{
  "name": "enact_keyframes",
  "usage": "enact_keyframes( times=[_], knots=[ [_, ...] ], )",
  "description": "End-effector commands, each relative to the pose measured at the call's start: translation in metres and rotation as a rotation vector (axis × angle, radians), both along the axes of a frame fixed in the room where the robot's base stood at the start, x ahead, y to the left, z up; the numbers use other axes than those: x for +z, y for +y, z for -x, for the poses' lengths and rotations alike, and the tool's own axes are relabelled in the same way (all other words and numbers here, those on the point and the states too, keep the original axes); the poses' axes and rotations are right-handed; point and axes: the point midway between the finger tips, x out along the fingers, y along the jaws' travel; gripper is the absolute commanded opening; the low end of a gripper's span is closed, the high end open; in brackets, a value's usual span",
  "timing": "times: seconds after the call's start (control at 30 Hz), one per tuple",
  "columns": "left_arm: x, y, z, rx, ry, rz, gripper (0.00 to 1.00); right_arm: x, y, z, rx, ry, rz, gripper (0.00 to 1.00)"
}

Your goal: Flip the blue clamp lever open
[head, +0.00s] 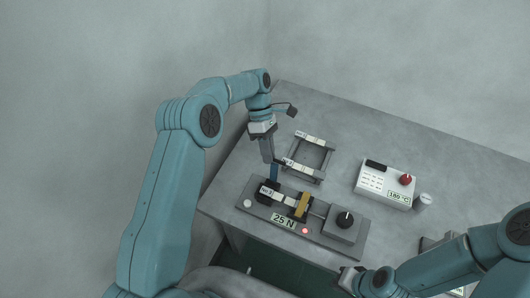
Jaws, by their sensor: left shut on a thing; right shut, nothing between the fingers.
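The blue clamp lever (274,171) stands roughly upright at the back left of the clamp fixture (328,241), a dark grey base labelled 25 N. My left gripper (270,160) reaches down from above and is shut on the top of the blue lever, hiding its upper end. My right gripper (348,278) is shut and empty at the bottom edge, in front of the table and apart from the fixture.
The fixture carries a yellow block (303,204), a black knob (344,219) and a lit red lamp (305,231). A dark frame (324,163) stands behind it. A white control box (384,185) reading 180 °C, with a red knob, stands right. The table's back right is clear.

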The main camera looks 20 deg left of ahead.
Motion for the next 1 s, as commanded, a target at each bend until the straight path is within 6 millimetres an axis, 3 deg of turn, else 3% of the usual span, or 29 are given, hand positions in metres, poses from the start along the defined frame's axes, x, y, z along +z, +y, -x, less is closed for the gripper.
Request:
enact_keyframes(
  times=[0.03, 0.5, 1.0],
  knots=[
    [-0.016, 0.001, 0.001, -0.002, 0.019, -0.01, 0.0, -0.005, 0.0, 0.0, 0.0, 0.0, 0.0, 0.0],
    [-0.018, 0.002, -0.007, -0.004, 0.129, -0.013, 0.0, -0.025, 0.0, 0.0, 0.0, 0.0, 0.0, 0.0],
    [-0.017, 0.004, -0.007, -0.003, 0.152, -0.015, 0.0, -0.026, 0.0, 0.0, 0.0, 0.0, 0.0, 0.0]
  ],
)
